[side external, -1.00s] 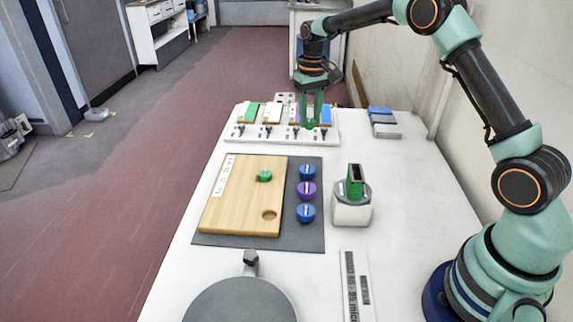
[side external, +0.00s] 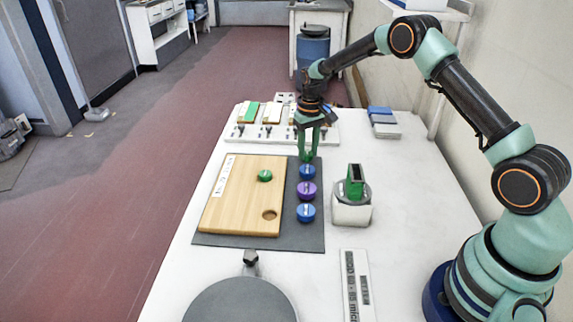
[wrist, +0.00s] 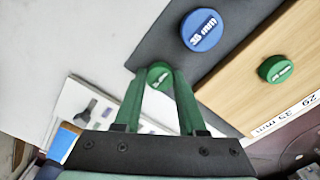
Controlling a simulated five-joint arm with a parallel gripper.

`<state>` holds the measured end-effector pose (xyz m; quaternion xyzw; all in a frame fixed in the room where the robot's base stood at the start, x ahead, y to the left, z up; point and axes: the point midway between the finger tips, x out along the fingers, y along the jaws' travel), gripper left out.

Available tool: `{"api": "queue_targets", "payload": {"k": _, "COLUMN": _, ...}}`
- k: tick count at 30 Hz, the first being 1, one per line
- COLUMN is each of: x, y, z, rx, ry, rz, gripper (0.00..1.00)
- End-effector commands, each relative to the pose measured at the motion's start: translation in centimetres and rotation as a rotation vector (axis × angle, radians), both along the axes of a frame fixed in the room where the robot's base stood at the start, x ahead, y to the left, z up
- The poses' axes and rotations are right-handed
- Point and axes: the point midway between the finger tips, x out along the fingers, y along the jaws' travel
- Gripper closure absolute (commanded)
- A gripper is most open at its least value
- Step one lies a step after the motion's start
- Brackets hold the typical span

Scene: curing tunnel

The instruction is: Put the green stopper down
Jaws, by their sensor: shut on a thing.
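My gripper (side external: 307,157) is shut on a green stopper, which shows between the fingertips in the wrist view (wrist: 159,73). It is at the far right edge of the grey mat (side external: 262,242), just beyond the row of blue (side external: 307,172), purple (side external: 307,190) and blue (side external: 306,213) stoppers. I cannot tell whether the held stopper touches the surface. A second green stopper (side external: 265,176) sits on the wooden board (side external: 240,200); it also shows in the wrist view (wrist: 276,68).
A round grey plate (side external: 240,302) and a ruler-like strip (side external: 355,285) are in front. The white table right of the rack is mostly clear.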

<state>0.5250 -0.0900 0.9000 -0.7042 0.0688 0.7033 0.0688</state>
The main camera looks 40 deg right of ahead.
Motion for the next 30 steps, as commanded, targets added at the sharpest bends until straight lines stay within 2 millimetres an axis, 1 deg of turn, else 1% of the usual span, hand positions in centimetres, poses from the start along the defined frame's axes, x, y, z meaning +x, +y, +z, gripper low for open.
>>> {"api": "queue_targets", "payload": {"k": 5, "x": 0.0, "y": 0.0, "z": -0.3, "rx": 0.0, "ry": 0.001, "rz": 0.0, "gripper": 1.0}}
{"api": "queue_targets", "payload": {"k": 6, "x": 0.0, "y": 0.0, "z": -0.3, "rx": 0.0, "ry": 0.001, "rz": 0.0, "gripper": 0.52}}
{"api": "queue_targets", "payload": {"k": 8, "x": 0.0, "y": 0.0, "z": -0.3, "rx": 0.0, "ry": 0.001, "rz": 0.0, "gripper": 0.3}}
{"api": "queue_targets", "payload": {"k": 17, "x": 0.0, "y": 0.0, "z": -0.2, "rx": 0.0, "ry": 0.001, "rz": 0.0, "gripper": 0.3}}
{"api": "queue_targets", "payload": {"k": 20, "x": 0.0, "y": 0.0, "z": 0.2, "rx": 0.0, "ry": -0.001, "rz": 0.0, "gripper": 0.3}}
{"api": "queue_targets", "payload": {"k": 23, "x": 0.1, "y": 0.0, "z": 1.4, "rx": 0.0, "ry": -0.002, "rz": 0.0, "gripper": 0.3}}
{"api": "queue_targets", "payload": {"k": 26, "x": 0.1, "y": 0.0, "z": 3.2, "rx": -0.001, "ry": -0.003, "rz": 0.0, "gripper": 0.3}}
{"api": "queue_targets", "payload": {"k": 30, "x": 0.1, "y": 0.0, "z": 6.2, "rx": -0.001, "ry": -0.004, "rz": 0.0, "gripper": 0.3}}
